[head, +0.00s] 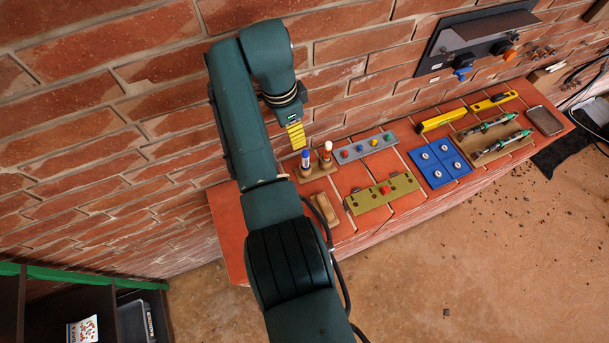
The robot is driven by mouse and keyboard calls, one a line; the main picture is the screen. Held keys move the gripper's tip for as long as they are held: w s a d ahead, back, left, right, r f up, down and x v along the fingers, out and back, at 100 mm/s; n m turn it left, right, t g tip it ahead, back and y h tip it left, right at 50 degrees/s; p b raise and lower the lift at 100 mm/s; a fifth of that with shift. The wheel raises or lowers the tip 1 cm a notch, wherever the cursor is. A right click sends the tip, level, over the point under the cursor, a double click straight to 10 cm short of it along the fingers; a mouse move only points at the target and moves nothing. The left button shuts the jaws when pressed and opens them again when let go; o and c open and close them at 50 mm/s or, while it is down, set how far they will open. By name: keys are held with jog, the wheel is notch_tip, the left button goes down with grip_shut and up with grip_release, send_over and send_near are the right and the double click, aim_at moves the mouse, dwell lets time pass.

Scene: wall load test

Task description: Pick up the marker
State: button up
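A marker with a blue upper part (306,159) stands upright in a small wooden holder (315,173) on the brick ledge. Beside it on the right stands a second marker-like stick (327,151), with a white top, an orange-red band and a darker lower part. My gripper (298,145), with yellow fingers, points down just above and slightly left of the blue marker in the picture. The fingers overlap in this view, so their opening is hidden. I cannot tell whether they touch the marker.
On the ledge (345,237) are a wooden block (332,207), a grey button panel (364,147), an olive peg board (368,198), a blue panel (440,163), a yellow tool (441,120) and a wooden rack (490,150). The brick wall (160,90) rises close behind.

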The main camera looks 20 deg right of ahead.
aim_at(306, 159)
jog(key=shift+m, duration=0.3)
jog(key=d+f+b, duration=0.1)
jog(key=f+b, duration=0.2)
jog(key=f, duration=0.2)
jog(key=d+f+b, duration=0.1)
jog(key=f+b, duration=0.1)
jog(key=f, duration=0.4)
jog(key=d+f+b, duration=0.2)
jog(key=f+b, duration=0.1)
jog(key=f, duration=0.2)
jog(key=shift+w+f+b, duration=0.2)
jog(key=shift+b, duration=0.1)
grip_shut()
